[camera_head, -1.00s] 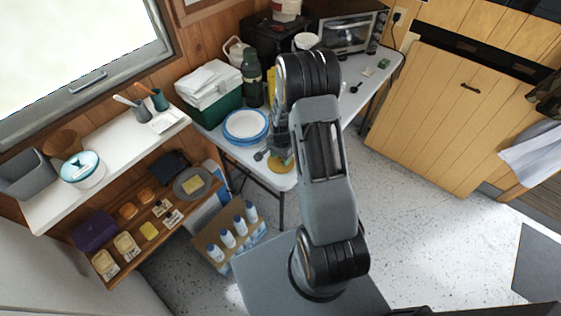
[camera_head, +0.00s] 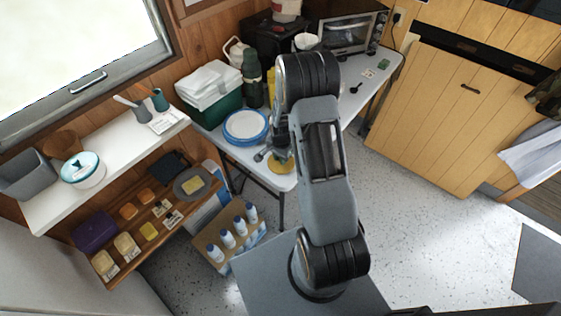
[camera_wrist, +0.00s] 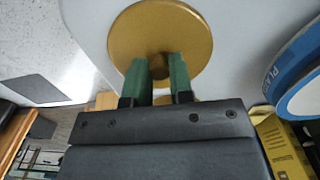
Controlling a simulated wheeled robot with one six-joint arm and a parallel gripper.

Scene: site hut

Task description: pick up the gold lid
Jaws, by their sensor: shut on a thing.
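The gold lid (camera_wrist: 160,30) is a round, flat disc on the white table. In the wrist view it fills the top middle, with a small knob between my fingers. My gripper (camera_wrist: 158,75) has green fingertips shut on the lid's knob. In the head view the gold lid (camera_head: 283,166) shows as a small yellow-gold patch near the table's front corner, partly hidden by my arm and gripper (camera_head: 277,150). I cannot tell whether the lid touches the table or is slightly raised.
A stack of blue-rimmed plates (camera_head: 246,126) stands just left of the lid; its edge also shows in the wrist view (camera_wrist: 300,75). A yellow box (camera_wrist: 283,145) is close by. Behind are a green bottle (camera_head: 252,80) and a toaster oven (camera_head: 347,32).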

